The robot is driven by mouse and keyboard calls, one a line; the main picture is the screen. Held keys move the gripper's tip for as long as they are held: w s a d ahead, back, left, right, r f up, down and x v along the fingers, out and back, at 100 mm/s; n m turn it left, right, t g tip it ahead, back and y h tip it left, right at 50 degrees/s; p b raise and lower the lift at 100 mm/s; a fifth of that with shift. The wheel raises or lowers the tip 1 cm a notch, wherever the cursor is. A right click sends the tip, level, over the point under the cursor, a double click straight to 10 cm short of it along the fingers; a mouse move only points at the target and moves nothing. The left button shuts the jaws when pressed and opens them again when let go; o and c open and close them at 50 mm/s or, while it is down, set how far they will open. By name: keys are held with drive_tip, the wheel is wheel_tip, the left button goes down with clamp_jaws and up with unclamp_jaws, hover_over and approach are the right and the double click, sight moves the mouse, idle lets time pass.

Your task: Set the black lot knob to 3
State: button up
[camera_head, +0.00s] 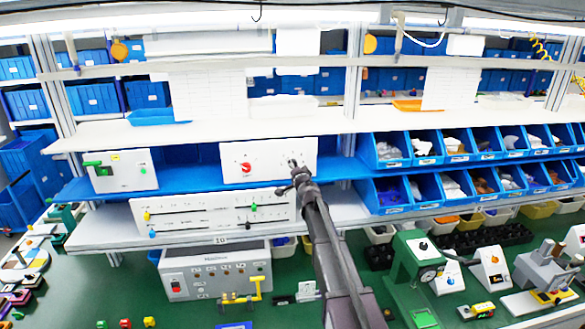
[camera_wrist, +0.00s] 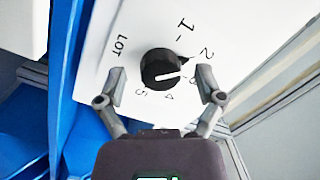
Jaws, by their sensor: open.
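The black lot knob (camera_wrist: 160,66) is in the middle of the wrist view, on a white panel (camera_wrist: 100,50) marked LOT and with numbers 1 to 5 around it. In the head view my gripper (camera_head: 297,172) is in front of the right half of the white panel (camera_head: 270,155) and mostly hides the knob.
A red knob (camera_head: 246,169) is on the same panel, to the left. A panel with sliders (camera_head: 210,212) is below, and a panel with a green handle (camera_head: 120,170) is at left. Blue bins (camera_head: 390,150) stand close on the right.

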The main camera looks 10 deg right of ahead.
drive_tip(key=c, duration=1.2)
drive_tip(key=shift+o, duration=0.2)
drive_tip(key=shift+m, duration=0.5)
drive_tip(key=m+b, duration=0.1)
drive_tip(key=m, duration=0.7)
drive_tip(key=shift+r+t, duration=0.1)
drive_tip(key=shift+t, duration=0.3)
drive_tip(key=o, duration=1.2)
drive_tip(key=shift+c, duration=0.2)
